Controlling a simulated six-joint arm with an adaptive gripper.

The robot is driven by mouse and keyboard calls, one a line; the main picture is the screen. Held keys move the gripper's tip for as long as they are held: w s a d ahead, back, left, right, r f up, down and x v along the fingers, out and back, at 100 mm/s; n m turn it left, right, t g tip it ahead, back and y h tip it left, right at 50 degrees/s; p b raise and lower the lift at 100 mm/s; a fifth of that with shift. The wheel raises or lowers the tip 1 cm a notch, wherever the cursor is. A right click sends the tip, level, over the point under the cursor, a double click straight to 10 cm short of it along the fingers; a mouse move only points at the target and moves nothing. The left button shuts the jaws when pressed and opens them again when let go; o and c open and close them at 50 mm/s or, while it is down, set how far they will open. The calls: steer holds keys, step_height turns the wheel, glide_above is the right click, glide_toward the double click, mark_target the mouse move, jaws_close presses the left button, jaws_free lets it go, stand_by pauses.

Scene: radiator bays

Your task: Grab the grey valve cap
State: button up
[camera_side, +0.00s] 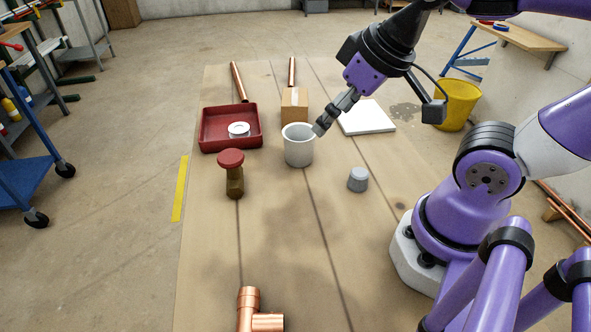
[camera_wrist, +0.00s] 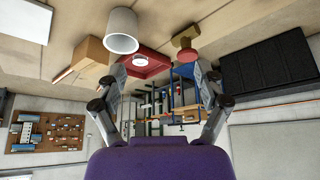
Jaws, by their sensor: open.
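The grey valve cap (camera_side: 358,179) is a small rounded grey piece standing on the wooden table, right of the middle in the side view. I cannot make it out in the wrist view. My gripper (camera_side: 320,131) is up and behind the cap, to its left in the picture, beside the rim of a light grey cup (camera_side: 298,148). In the wrist view my gripper (camera_wrist: 157,82) has its fingers spread wide with nothing between them. The cup also shows in the wrist view (camera_wrist: 121,32), at the upper left.
A brass valve with a red knob (camera_side: 231,172) stands left of the cup. A red tray (camera_side: 230,143) holds a white roll (camera_side: 239,129). A cardboard box (camera_side: 294,106) and white slab (camera_side: 366,117) lie behind. A copper tee (camera_side: 254,312) lies in front. Table around the cap is clear.

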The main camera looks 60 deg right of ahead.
steer(key=n+g, duration=0.1)
steer(key=g, duration=0.5)
glide_above(360, 172)
steer(key=f, duration=1.1)
steer(key=shift+a+f, duration=0.15)
steer(key=shift+a, duration=0.05)
steer(key=shift+d+f, duration=0.15)
steer(key=shift+f, duration=2.65)
steer(key=shift+c, duration=0.4)
steer(key=c, duration=0.7)
